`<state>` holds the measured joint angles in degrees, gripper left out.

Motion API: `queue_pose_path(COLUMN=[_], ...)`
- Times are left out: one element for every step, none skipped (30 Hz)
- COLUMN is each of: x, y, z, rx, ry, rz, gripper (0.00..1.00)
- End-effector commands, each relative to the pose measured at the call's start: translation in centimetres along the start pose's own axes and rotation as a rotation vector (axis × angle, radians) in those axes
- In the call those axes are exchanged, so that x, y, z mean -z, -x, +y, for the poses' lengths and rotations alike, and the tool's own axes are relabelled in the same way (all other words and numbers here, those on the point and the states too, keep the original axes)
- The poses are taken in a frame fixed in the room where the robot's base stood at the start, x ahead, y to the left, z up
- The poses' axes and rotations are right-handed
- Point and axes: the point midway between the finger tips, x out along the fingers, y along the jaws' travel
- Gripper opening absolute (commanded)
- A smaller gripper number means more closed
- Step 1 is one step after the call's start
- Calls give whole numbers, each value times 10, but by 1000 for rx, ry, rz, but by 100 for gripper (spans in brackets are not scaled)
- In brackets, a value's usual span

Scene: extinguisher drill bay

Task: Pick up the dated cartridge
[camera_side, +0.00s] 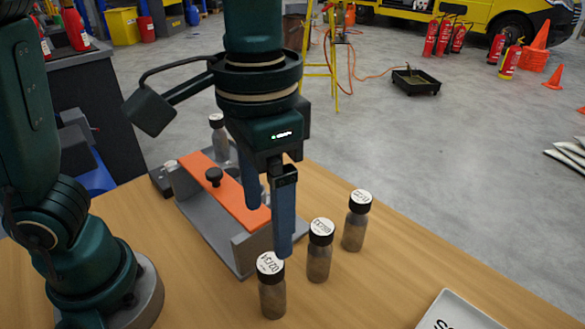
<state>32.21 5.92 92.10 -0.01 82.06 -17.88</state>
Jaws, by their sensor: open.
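Three small grey-brown cartridges with dark caps and white labelled tops stand upright on the wooden table: a front one (271,297), a middle one (319,262) and a right one (354,232). Their tops carry date-like marks, too small and tilted to read surely. A similar cartridge (220,140) stands behind the orange-topped fixture, partly hidden by my arm. My gripper (268,231) points down, open, with two blue fingers and nothing seen between them. In the picture, one fingertip ends just above the front cartridge's top; I cannot tell whether they touch.
A grey fixture (240,247) with an orange plate (205,188) and black knob (214,176) lies behind the fingers. A white lettered plate (455,312) is at the table's front right. The table between it and the cartridges is clear. Extinguishers and cones stand far off.

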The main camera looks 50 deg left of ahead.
Motion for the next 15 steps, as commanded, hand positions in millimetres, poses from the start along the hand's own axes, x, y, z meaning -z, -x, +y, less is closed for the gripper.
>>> queue_pose_path(x=[-1,-1,-1,-1,-1,-1,-1,-2,-2,-2,-2,-2,-2,-1,-1], y=[-8,-13,-19,-24,-28,-38,-45,-51,-58,-67,-74,-82,-88,-94,-99], z=[0,0,0,0,-1,-1,-1,-1,-1,-1,-1,-1,-1,-1,-1], rx=[2,2,2,2,2,3,3,3,2,3,3,3,3,3,2], ry=[0,0,0,0,0,0,0,0,0,0,0,0,0,0,0], rz=[-5,-5,-5,-5,-5,-8,-9,-8,-7,-9,-9,-8,-9,-8,-6], gripper=[82,82,82,82,82,82,82,82,82,82,82,82,82,82,82])
